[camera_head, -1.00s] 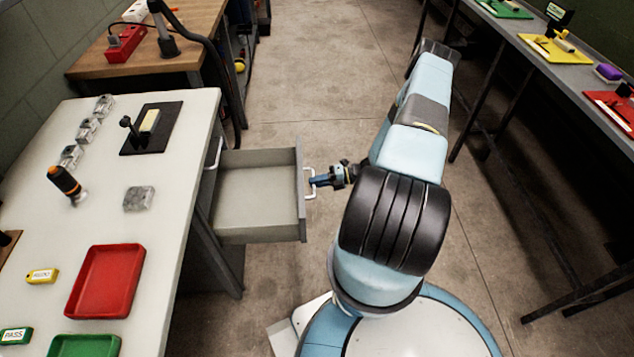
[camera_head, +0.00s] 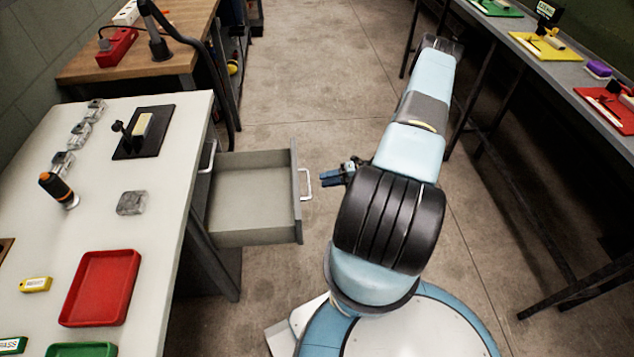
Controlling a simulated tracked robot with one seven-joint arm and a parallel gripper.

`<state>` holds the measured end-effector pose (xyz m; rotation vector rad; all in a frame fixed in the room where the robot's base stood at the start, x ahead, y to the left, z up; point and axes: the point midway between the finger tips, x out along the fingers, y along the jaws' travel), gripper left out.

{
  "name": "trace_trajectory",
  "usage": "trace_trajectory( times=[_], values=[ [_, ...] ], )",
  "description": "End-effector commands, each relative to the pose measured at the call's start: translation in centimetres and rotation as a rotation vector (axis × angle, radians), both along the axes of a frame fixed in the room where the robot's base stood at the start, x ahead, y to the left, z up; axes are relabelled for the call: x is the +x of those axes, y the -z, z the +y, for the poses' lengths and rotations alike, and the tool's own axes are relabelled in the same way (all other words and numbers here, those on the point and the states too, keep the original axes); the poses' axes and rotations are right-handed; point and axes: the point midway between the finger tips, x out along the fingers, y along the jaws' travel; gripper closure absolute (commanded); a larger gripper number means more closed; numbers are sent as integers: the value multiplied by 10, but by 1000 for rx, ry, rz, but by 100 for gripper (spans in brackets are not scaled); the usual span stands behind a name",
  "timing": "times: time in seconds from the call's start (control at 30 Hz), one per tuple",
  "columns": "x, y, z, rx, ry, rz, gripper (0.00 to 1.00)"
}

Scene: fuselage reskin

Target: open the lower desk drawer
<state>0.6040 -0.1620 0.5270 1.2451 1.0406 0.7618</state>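The desk drawer (camera_head: 253,192) is pulled well out to the right of the white desk and is empty inside. Its pale bar handle (camera_head: 306,184) is on its front panel. Another handle (camera_head: 208,157) shows close under the desk edge, above the pulled-out drawer, so the pulled-out one looks like the lower drawer. My gripper (camera_head: 325,178) is just right of the drawer handle, with a small gap between them. Its blue fingers look parted and hold nothing. The black arm joint hides part of my wrist.
The white desk (camera_head: 95,225) holds a red tray (camera_head: 101,287), a screwdriver-like tool (camera_head: 58,189) and a black pad (camera_head: 145,132). A dark-legged table (camera_head: 560,75) stands along the right. The floor (camera_head: 300,85) beyond the drawer is clear.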

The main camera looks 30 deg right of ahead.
Motion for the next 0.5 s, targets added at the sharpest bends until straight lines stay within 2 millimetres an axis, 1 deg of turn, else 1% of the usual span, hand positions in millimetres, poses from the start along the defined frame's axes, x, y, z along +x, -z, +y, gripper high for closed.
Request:
trace_trajectory(
  times=[0.03,0.2,0.33,0.5],
  values=[
    [-4,-2,-11,-3,2,-1,63],
    [-16,-8,-39,-1,0,1,63],
    [-22,-12,-55,-1,1,0,63],
    [-28,-14,-67,-1,0,1,63]
  ],
)
